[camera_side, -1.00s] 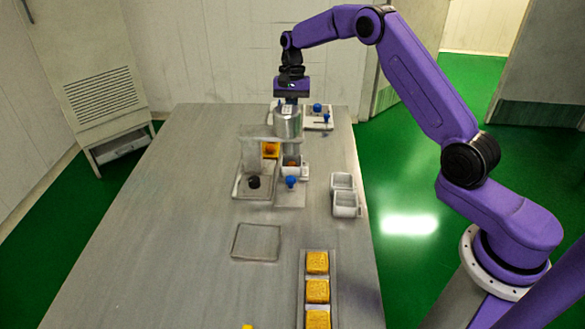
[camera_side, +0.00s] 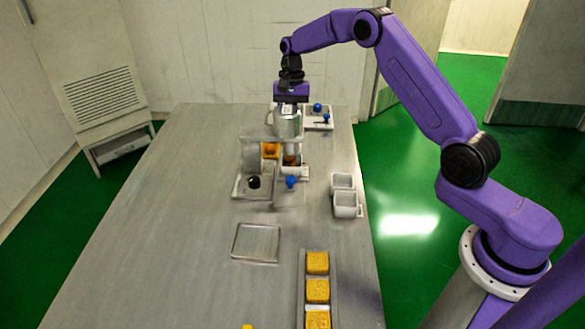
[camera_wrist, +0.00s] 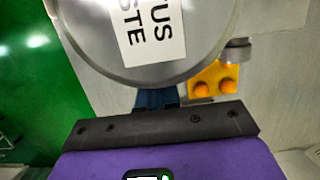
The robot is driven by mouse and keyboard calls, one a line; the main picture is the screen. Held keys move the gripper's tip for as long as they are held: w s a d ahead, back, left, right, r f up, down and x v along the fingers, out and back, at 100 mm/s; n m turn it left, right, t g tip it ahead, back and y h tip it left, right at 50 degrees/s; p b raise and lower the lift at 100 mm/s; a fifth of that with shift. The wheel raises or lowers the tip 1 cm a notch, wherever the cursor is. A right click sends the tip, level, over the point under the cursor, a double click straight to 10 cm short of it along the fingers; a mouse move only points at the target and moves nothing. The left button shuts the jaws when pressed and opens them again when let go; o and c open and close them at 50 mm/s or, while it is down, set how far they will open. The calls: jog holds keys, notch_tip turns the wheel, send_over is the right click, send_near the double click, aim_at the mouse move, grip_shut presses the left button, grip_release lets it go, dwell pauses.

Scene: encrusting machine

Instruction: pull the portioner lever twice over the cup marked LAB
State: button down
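My gripper (camera_side: 290,103) points down over the metal hopper (camera_side: 286,124) of the encrusting machine at the back of the table. In the wrist view the hopper (camera_wrist: 150,35) fills the upper middle, with a white label partly reading "US" and "STE". The dark blue fingers (camera_wrist: 157,98) are mostly hidden against its rim, so I cannot tell whether they grip anything. A blue knob (camera_side: 291,182) sits low on the machine's front, possibly the portioner lever's end. Two white cups (camera_side: 343,182) (camera_side: 346,206) stand to the right; no LAB marking is readable.
A tray (camera_side: 335,285) with yellow blocks lies front right. An empty square tray (camera_side: 257,257) lies left of it. A small board with blue knobs (camera_side: 317,107) stands behind. The table's left side is clear.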

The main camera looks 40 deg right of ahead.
jog(key=shift+a, duration=0.1)
jog(key=s+v, duration=0.1)
jog(key=v, duration=1.1)
jog(key=shift+a, duration=0.45)
dwell(0.6)
jog(key=shift+r, duration=0.15)
jog(key=s+a+r+n+h, duration=0.25)
jog(key=s+a+n, duration=1)
jog(key=s, duration=0.65)
jog(key=s+d+f+n, duration=0.1)
jog(key=s+n, duration=0.2)
jog(key=s, duration=0.5)
jog(key=s+d+f+n+t, duration=0.1)
jog(key=s+d+f+n, duration=0.1)
jog(key=s, duration=0.6)
jog(key=s+d+f+n+t+y, duration=0.1)
jog(key=s+n, duration=0.3)
jog(key=s, duration=0.5)
jog(key=shift+d+f, duration=0.25)
jog(key=shift+f, duration=0.4)
